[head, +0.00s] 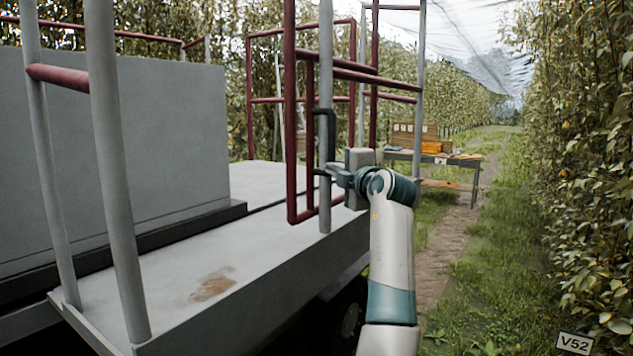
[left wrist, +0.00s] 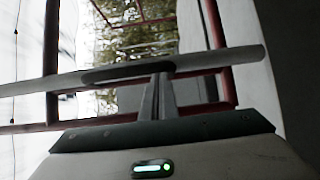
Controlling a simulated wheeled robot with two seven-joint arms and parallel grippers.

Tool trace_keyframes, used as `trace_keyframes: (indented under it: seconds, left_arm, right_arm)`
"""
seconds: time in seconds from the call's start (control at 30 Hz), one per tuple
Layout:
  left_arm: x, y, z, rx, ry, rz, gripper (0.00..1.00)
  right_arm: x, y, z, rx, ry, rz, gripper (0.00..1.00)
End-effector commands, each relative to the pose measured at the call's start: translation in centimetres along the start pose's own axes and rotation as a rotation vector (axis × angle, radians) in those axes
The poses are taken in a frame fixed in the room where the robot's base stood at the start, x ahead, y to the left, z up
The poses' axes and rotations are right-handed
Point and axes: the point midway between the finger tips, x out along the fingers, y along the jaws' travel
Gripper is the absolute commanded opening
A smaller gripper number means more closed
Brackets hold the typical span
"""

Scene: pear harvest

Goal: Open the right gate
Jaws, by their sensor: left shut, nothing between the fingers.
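The dark red tubular gate (head: 291,120) stands upright at the end of the grey trailer deck, beside a grey post (head: 326,60). A black handle (head: 331,125) runs along the post. My left gripper (head: 331,171) is at the handle's lower end, its fingers shut with nothing between them. In the left wrist view the shut fingers (left wrist: 162,95) point at the grey post (left wrist: 215,66), which crosses the picture, and at the black handle (left wrist: 125,72) on it. I cannot tell whether they touch. My right gripper is not in view.
The grey deck (head: 250,280) lies below, with a brown stain. A big grey box (head: 110,150) stands at the left behind grey posts. A table (head: 440,157) with crates stands farther back. A grass path and pear trees (head: 590,150) lie on the right.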

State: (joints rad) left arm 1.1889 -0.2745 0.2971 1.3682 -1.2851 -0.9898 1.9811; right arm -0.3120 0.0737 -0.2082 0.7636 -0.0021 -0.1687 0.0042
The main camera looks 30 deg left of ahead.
Motion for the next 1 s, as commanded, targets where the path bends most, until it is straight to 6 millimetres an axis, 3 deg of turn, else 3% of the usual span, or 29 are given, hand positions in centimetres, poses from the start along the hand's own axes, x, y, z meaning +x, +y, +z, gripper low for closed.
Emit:
trace_keyframes:
  seconds: [0.1,0.33,0.53,1.0]
  left_arm:
    - [-1.8,1.4,1.4,-0.001,-0.006,0.000,0.00]
    - [-3.7,2.7,2.7,0.001,-0.003,-0.001,0.00]
    - [-4.2,3.0,3.0,0.000,-0.002,-0.001,0.00]
    - [-4.2,2.9,3.0,0.003,-0.002,-0.002,0.00]
  right_arm:
    - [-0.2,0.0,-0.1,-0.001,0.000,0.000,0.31]
    - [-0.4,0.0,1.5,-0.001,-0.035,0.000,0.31]
    - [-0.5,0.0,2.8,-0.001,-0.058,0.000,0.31]
    - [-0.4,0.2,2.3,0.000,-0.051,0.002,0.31]
